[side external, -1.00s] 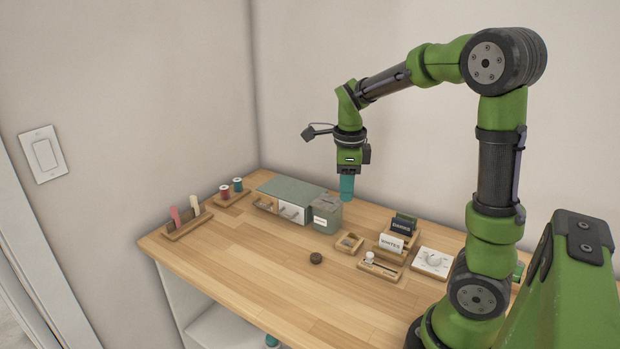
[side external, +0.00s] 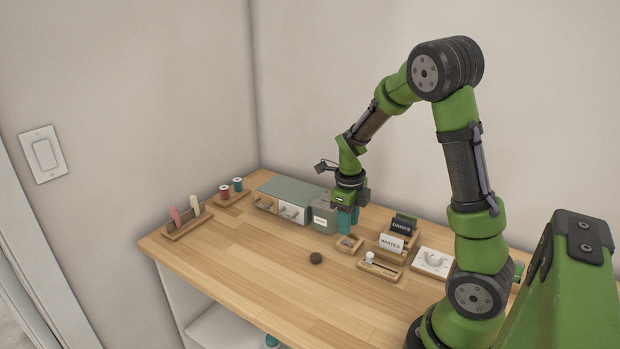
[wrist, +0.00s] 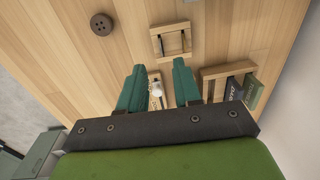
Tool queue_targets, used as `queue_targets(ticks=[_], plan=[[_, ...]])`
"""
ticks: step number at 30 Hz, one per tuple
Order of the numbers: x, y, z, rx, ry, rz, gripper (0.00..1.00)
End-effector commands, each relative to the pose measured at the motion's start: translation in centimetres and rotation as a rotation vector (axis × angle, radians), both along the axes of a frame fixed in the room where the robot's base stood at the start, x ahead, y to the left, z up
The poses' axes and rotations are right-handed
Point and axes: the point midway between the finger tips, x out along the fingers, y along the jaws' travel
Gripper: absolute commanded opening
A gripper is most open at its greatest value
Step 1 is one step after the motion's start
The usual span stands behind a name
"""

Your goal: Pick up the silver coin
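My gripper (side external: 347,222) points down low over the back of the wooden table, right beside the grey-green box. In the wrist view its two teal fingers (wrist: 159,70) stand apart, with nothing held between them. Below and between the fingers, a small wooden tray (wrist: 155,104) shows in part, with a small pale, roundish thing (wrist: 156,89) in it. I cannot tell whether this is the silver coin. In the side view a small wooden tray (side external: 357,250) sits just in front of the fingers, its contents too small to make out. No coin is clearly visible.
A dark brown button (side external: 316,258) lies in front. A tray with a white-knobbed stick (side external: 379,273), the DARKS and WHITES cards (side external: 391,242) and a white dish (side external: 433,262) stand to the right. The drawer box (side external: 282,189) is at left.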

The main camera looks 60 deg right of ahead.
Motion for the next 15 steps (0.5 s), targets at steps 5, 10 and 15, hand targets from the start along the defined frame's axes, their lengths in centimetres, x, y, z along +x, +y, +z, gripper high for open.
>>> queue_targets(ticks=[5, 10, 15], plan=[[-0.1, -0.1, -1.3, 0.001, 0.003, 0.000, 0.33], [-0.3, -0.5, -4.0, 0.002, 0.004, -0.001, 0.33], [-0.2, -0.6, -5.5, 0.001, 0.001, 0.000, 0.33]])
